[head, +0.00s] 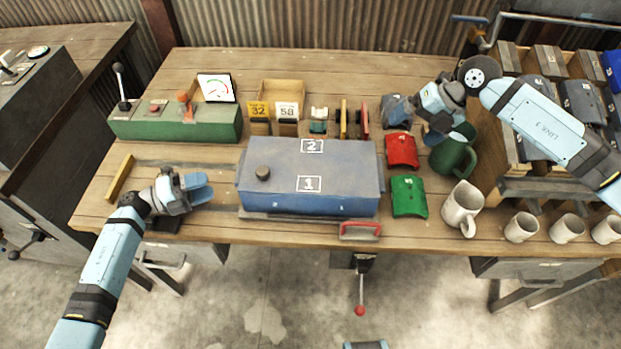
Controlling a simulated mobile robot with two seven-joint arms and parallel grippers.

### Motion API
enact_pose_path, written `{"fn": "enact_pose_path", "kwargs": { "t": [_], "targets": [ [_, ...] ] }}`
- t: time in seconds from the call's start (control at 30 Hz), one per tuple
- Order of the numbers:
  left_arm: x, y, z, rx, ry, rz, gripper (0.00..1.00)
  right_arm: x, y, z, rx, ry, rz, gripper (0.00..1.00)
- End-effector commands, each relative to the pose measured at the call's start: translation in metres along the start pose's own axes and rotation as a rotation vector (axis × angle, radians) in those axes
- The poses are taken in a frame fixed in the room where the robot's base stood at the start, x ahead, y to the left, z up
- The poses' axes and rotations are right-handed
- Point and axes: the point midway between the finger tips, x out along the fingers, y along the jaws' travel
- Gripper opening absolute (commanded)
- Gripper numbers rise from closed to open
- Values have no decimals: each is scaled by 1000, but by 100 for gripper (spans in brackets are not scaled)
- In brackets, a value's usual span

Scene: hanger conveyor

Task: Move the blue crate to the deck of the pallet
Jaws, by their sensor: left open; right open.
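A bright blue object (612,68), perhaps the blue crate, is cut off by the right edge of the head view, beside a wooden rack. I cannot make out a pallet or its deck for sure. My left gripper (197,188) is open and empty over the left part of the workbench, left of a blue-grey box. My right gripper (452,134) is open, close to a dark green mug (455,156); I cannot tell whether they touch. Both grippers are well to the left of the blue object.
The blue-grey box (280,178), marked 1 and 2, fills the middle of the workbench (270,62). Red (401,151) and green (408,196) curved pieces lie to its right. Several white mugs line the front right. The wooden rack (510,55) with grey bins stands at right.

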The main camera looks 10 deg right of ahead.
Motion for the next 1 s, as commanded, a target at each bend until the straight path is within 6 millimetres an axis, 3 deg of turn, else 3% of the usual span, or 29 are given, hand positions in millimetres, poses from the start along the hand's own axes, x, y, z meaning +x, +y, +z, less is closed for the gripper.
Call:
{"fn": "enact_pose_path", "kwargs": {
  "t": [0.6,0.8,1.0],
  "targets": [
    [59,0,0,-1,-1,-3,49,108,1,-1,0,3,2,100],
    [70,0,0,-1,-1,-2,49,129,1,-1,-1,2,3,100],
    [74,0,0,-1,-1,-1,49,135,0,-1,-1,1,1,100]
  ]
}}
